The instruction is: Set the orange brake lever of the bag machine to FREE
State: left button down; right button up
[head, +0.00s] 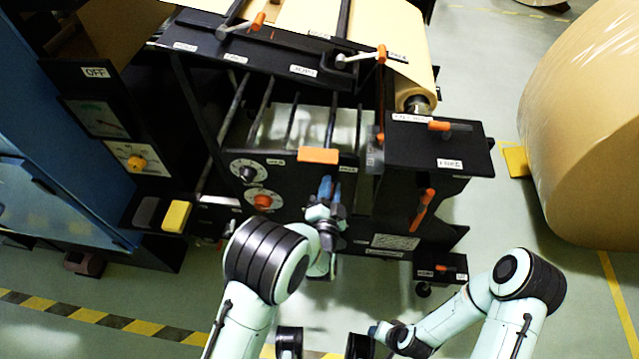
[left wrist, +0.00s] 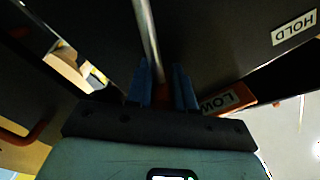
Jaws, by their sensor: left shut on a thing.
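The bag machine (head: 375,210) stands in front of me, black with white labels. My left gripper (head: 326,187) is at its front, below a wide orange block (head: 318,155). In the left wrist view my left gripper (left wrist: 165,85) has its blue fingers shut on a small orange grip (left wrist: 160,97), seemingly the brake lever's. A grey rod (left wrist: 148,35) runs up from between the fingers. The grip is mostly hidden by the fingers. A HOLD label (left wrist: 293,28) is to the right of the rod. My right gripper (head: 378,331) is low and apart from the machine; its jaws are unclear.
Two round dials (head: 262,200) sit left of my left gripper. Other orange handles (head: 422,210) are on the machine's right side and top. A blue cabinet (head: 60,130) stands at left and a large brown roll (head: 590,120) at right. Green floor is open between machine and roll.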

pick_arm(q)
jog(key=shift+d+f+m, duration=0.2)
jog(key=shift+d+m, duration=0.1)
jog(key=shift+m, duration=0.1)
jog(key=shift+d+f, duration=0.45)
jog(key=shift+d, duration=0.1)
jog(key=shift+s+f, duration=0.1)
jog(key=c, duration=1)
grip_release()
jog(key=shift+c, duration=0.2)
jog(key=shift+d, duration=0.1)
jog(key=s+p, duration=0.1)
jog(key=s, duration=1.2)
jog(key=shift+s+a, duration=0.2)
jog(key=shift+a, duration=0.05)
pick_arm(e)
jog(key=shift+s+a+r+g+y, duration=0.15)
jog(key=shift+s+a+r, duration=0.15)
jog(key=shift+s+r, duration=0.25)
jog(key=shift+s+a+r+g+y, duration=0.15)
jog(key=shift+s+a+r, duration=0.2)
jog(key=shift+s, duration=0.25)
jog(key=shift+d, duration=0.1)
